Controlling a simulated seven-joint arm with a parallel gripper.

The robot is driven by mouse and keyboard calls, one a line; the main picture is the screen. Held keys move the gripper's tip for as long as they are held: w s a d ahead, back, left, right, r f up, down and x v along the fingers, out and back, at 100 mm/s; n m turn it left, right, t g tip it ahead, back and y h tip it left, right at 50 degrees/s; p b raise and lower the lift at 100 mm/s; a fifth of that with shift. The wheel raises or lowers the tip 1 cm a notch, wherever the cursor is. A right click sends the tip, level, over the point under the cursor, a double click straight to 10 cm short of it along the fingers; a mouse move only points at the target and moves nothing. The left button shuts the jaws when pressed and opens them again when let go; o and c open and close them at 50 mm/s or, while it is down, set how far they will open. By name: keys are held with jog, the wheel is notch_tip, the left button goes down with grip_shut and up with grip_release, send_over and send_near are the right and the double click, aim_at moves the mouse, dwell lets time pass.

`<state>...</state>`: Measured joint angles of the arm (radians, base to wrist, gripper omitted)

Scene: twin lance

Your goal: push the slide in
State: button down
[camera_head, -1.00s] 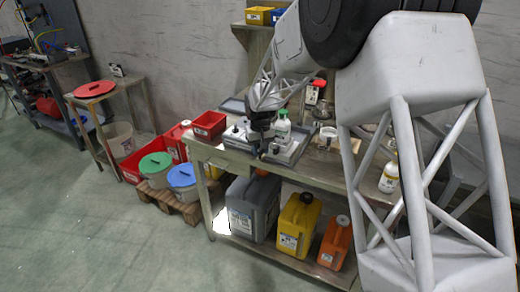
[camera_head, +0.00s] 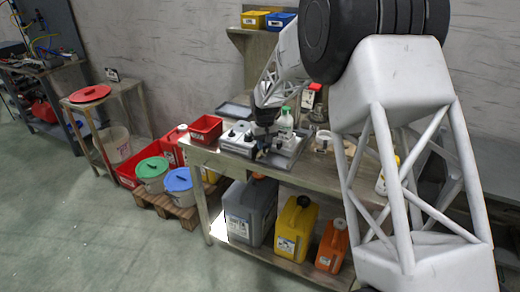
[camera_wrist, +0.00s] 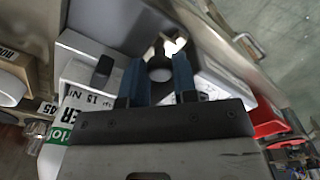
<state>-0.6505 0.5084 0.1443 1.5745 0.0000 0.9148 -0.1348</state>
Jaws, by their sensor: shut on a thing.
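My gripper (camera_head: 262,147) is low over the left part of the workbench, at a grey tray (camera_head: 284,159) with white blocks on it. In the wrist view, my gripper's two blue fingers (camera_wrist: 157,82) stand on either side of a small round grey piece (camera_wrist: 159,70) and are shut on it. I cannot tell whether this piece belongs to the slide. White blocks lie to the left (camera_wrist: 76,66) and right (camera_wrist: 213,84) of the fingers. The fingers and wrist hide much of the fixture, so how far in the slide sits is unclear.
A green and white bottle (camera_head: 285,126) stands close behind my gripper. A red bin (camera_head: 205,128) is at the bench's left end. Canisters fill the lower shelf; open floor lies in front.

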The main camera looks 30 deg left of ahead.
jog(key=shift+w+r, duration=0.1)
jog(key=shift+w, duration=2.55)
jog(key=c, duration=0.9)
grip_release()
notch_tip(320, 180, up, 8)
jog(key=shift+d, duration=0.1)
